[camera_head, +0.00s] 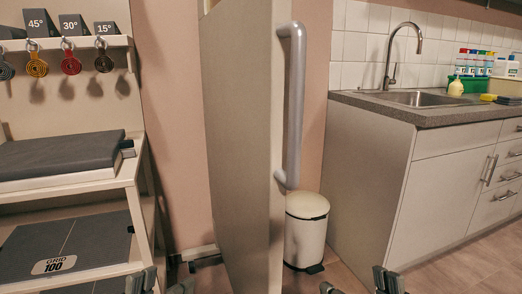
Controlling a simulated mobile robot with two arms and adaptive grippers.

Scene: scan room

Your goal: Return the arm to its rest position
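My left gripper (162,284) shows only by its dark fingertips at the bottom edge, left of centre. The fingertips stand apart with nothing seen between them. My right gripper (358,284) shows at the bottom edge, right of centre. Its fingertips are wider apart, and nothing is seen between them. The rest of both grippers and both arms is below the picture.
A tall panel (237,130) with a grey handle (295,105) stands ahead in the middle. A white bin (306,235) stands behind it at right. A shelf unit (90,186) is at left; a sink counter (440,115) is at right.

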